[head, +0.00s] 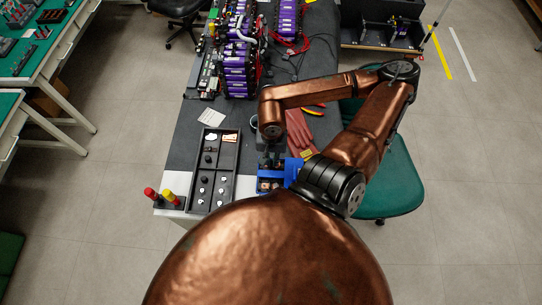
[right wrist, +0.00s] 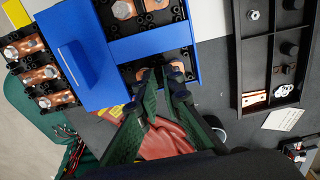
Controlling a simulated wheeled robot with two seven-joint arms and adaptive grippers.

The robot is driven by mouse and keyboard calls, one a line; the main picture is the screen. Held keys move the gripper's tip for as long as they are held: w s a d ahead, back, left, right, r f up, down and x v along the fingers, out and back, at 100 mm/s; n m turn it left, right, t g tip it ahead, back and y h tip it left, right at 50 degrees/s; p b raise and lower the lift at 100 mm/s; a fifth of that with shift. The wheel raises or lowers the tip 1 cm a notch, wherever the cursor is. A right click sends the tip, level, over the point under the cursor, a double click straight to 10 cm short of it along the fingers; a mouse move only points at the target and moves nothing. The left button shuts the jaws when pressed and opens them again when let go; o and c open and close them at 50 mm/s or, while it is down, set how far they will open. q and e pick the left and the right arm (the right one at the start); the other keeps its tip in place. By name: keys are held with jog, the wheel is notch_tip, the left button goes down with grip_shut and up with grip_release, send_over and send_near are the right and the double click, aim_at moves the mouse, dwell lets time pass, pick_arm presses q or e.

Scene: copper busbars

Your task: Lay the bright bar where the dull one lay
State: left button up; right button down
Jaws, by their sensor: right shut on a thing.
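My right gripper (head: 271,163) reaches down over a blue-walled battery block (head: 292,170). In the right wrist view its dark green fingers (right wrist: 162,80) meet over the black block inside the blue frame (right wrist: 160,40), shut on a copper bar. The ends of this dull copper bar (right wrist: 177,66) show beside the fingertips; its middle is hidden by them. I cannot tell whether it is lifted off its seat. A bright copper piece (head: 230,137) lies in the far part of the black tray (head: 235,160); it also shows in the right wrist view (right wrist: 254,98). My left gripper is out of view.
The tray also holds a pale shiny piece (head: 211,137) and several small dark parts. Red gloves (head: 299,130) lie beyond the block. Red and yellow-handled tools (head: 150,194) stand at the near left edge. Purple battery modules (head: 238,70) fill the far bench.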

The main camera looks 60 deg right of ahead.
aim_at(272, 162)
jog(key=c, duration=2)
grip_release()
notch_tip(272, 162, up, 6)
jog(key=p, duration=0.5)
jog(key=shift+f, duration=0.1)
